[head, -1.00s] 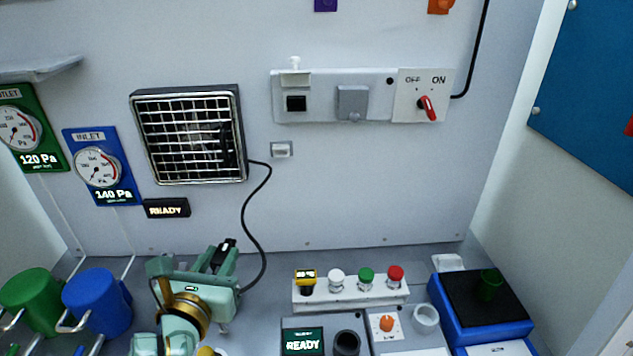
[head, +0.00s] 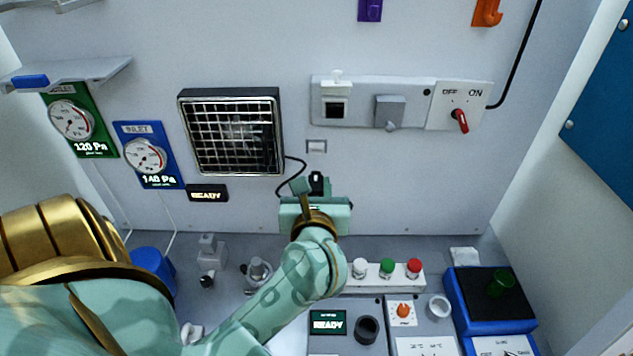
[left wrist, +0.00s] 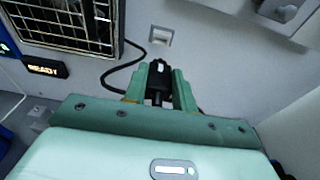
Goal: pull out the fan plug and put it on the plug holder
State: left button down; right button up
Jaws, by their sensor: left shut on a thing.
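My left gripper (head: 315,188) is shut on the black fan plug (head: 317,179), in front of the back wall. In the left wrist view the plug (left wrist: 157,77) sits upright between the two green fingers (left wrist: 158,90). The plug holder, a small grey bracket (head: 316,146), is on the wall just above the plug in the picture; it also shows in the left wrist view (left wrist: 161,36). The plug and holder look apart. The fan (head: 232,133) is on the wall to the left, its black cord (head: 290,163) running to the plug. My right gripper is not in view.
A wall strip holds a black socket (head: 335,108) with a raised lid, a grey covered outlet (head: 389,111) and a red OFF/ON knob (head: 459,120). Below stand a rack of coloured knobs (head: 377,285) and a blue device (head: 490,313). The wall around the holder is clear.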

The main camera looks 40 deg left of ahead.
pick_arm(q)
jog(key=shift+w+a, duration=0.5)
jog(key=shift+w, duration=0.05)
jog(key=shift+r+x, duration=0.15)
jog(key=shift+x, duration=0.85)
jog(key=shift+r+x, duration=0.15)
jog(key=shift+x, duration=0.85)
jog(key=shift+w+a, duration=0.1)
jog(key=shift+r+x, duration=0.15)
jog(key=shift+x, duration=0.5)
jog(key=shift+r+x, duration=0.15)
jog(key=shift+x, duration=0.55)
jog(key=c, duration=1.1)
grip_release()
jog(key=shift+w, duration=0.1)
jog(key=shift+o, duration=0.2)
